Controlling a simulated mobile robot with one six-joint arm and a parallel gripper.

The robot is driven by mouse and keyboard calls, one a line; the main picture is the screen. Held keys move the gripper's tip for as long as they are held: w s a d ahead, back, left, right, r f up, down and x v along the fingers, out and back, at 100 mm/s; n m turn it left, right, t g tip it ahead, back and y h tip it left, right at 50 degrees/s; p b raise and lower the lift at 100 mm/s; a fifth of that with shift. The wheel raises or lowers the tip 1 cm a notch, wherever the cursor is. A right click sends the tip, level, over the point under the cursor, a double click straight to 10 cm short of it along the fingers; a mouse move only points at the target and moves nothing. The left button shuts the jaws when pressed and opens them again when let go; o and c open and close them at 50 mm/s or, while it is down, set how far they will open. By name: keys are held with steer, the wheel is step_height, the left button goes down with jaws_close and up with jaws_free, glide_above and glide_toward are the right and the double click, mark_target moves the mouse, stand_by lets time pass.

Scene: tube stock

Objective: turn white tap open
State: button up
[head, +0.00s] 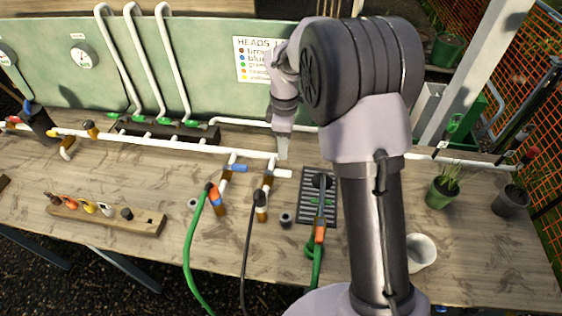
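The white tap (282,173) has a short white lever pointing right from a brass body below the white pipe (190,143). A black hose (248,235) hangs from its lower end. My gripper (282,150) points down at the white pipe in the head view, just above and behind the white lever in the picture. A gap shows between its tip and the lever. Its fingers are small and partly merged with the pipe, so I cannot tell whether they are open or shut. My arm covers the area right of it.
A blue-levered tap (235,168) with a green hose (192,255) stands close to the left. A black grate (307,212) with a hose nozzle (319,232) lies to the right. A wooden rack (110,218) is front left.

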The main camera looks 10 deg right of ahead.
mark_target(283, 171)
steer(key=f, duration=0.4)
steer(key=f+b, duration=0.1)
steer(key=f, duration=0.2)
steer(key=f+b, duration=0.1)
steer(key=f, duration=0.3)
steer(key=shift+w+f, duration=0.25)
steer(key=shift+f, duration=0.05)
jaws_close()
steer(key=shift+r, duration=0.1)
stand_by(0.5)
